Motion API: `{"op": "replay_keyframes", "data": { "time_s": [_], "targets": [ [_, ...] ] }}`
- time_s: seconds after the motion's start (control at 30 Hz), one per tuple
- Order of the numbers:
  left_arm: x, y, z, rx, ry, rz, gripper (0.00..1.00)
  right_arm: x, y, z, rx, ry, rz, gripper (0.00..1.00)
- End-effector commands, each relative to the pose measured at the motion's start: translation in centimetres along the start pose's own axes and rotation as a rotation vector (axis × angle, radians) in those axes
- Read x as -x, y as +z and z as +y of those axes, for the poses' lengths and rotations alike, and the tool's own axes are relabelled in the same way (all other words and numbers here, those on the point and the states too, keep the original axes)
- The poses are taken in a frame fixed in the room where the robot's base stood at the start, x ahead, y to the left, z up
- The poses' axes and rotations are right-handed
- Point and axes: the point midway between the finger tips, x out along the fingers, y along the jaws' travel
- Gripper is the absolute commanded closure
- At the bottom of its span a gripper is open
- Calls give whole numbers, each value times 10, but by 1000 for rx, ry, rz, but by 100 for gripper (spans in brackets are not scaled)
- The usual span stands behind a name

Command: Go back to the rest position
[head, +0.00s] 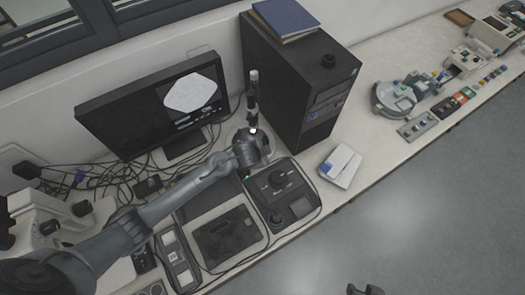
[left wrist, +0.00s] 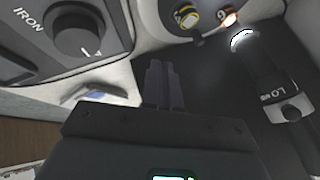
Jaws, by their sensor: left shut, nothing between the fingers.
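My left arm comes in from the lower left in the head view and its wrist (head: 250,148) is over the bench, in front of the black computer tower and beside the monitor. Its fingers cannot be made out clearly there. In the left wrist view my left gripper (left wrist: 160,70) is shut with nothing between its fingers. It points toward dark equipment with knobs, apart from it as far as I can tell. Only a dark tip of my right gripper (head: 365,290) shows at the bottom edge of the head view.
The monitor (head: 150,105), computer tower (head: 290,85) and a control box with a knob (head: 280,190) stand around the left wrist. A white box (head: 341,165) lies to the right. A microscope (head: 45,215) is at the left. The left wrist view shows an IRON knob (left wrist: 82,35).

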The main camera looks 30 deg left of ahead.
Motion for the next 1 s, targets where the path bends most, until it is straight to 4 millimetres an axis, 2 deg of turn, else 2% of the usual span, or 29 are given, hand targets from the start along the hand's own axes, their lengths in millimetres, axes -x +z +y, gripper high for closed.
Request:
{"op": "replay_keyframes", "data": {
  "time_s": [0.13,0.27,0.37,0.47,0.57,0.6,0.67,0.7,0.77,0.8,0.87,0.9,1.0],
  "targets": [
    [15,-1,1,2,0,0,100,1,0,1,4,3,-1,57],
    [21,-1,1,1,1,-1,100,2,0,1,4,3,-1,57],
    [23,6,9,1,14,-13,100,6,-2,1,4,3,-1,57],
    [26,20,32,7,54,-39,100,15,-4,2,3,3,-1,57],
    [38,40,72,34,122,-70,100,32,-10,2,1,2,-2,57],
    [50,44,90,54,151,-72,100,40,-13,2,1,1,-2,57],
    [73,46,114,96,184,-70,100,54,-17,2,-1,0,-1,57],
    [92,48,126,132,201,-73,100,63,-20,2,-1,-1,0,57],
    [125,49,140,194,218,-85,100,76,-25,2,-3,-1,0,57],
    [148,50,145,238,225,-97,100,85,-27,3,-3,-2,1,57],
    [184,52,147,312,226,-122,100,97,-31,3,-4,-2,2,57],
    [209,55,145,364,222,-143,100,104,-34,3,-4,-2,2,57],
    [263,61,130,481,200,-194,100,116,-38,4,-5,-2,3,57]
  ]
}}
